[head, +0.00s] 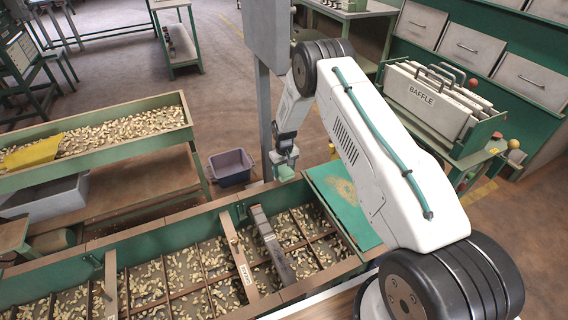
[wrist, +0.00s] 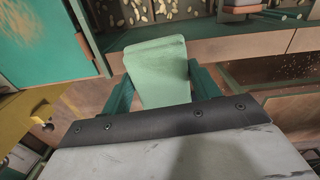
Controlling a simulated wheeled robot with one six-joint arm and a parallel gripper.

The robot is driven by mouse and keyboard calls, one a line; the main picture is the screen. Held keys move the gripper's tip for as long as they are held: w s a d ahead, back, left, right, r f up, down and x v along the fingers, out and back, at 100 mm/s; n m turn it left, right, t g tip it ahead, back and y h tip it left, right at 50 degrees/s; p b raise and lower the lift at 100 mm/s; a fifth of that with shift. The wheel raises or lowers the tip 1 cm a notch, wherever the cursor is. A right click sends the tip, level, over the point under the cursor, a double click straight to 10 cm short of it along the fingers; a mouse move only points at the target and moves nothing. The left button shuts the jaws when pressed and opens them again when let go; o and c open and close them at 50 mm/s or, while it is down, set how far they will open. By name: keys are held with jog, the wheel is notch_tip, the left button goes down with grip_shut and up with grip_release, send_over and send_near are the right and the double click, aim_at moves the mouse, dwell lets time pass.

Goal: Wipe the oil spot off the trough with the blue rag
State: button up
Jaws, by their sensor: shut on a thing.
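My gripper (head: 284,158) is above the far edge of the long green trough (head: 165,237), near its right part. It is shut on a pale green, block-like thing (wrist: 158,72), which sits between its two dark green fingers in the wrist view. A little of this thing also shows below the gripper in the head view (head: 285,172). I cannot tell whether it is the rag; no plainly blue rag shows. A green panel (head: 322,178) right of the gripper bears a tan speckled patch (head: 345,189). I cannot tell whether this patch is the oil spot.
Nuts lie in the trough between dividers. A grey-blue bin (head: 231,167) stands on the floor behind it. A second nut-filled trough (head: 95,165) with a yellow scoop (head: 32,153) is at left. A rack of baffles (head: 430,100) stands at right. A grey post rises behind my gripper.

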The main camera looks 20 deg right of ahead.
jog(key=shift+r, duration=1.85)
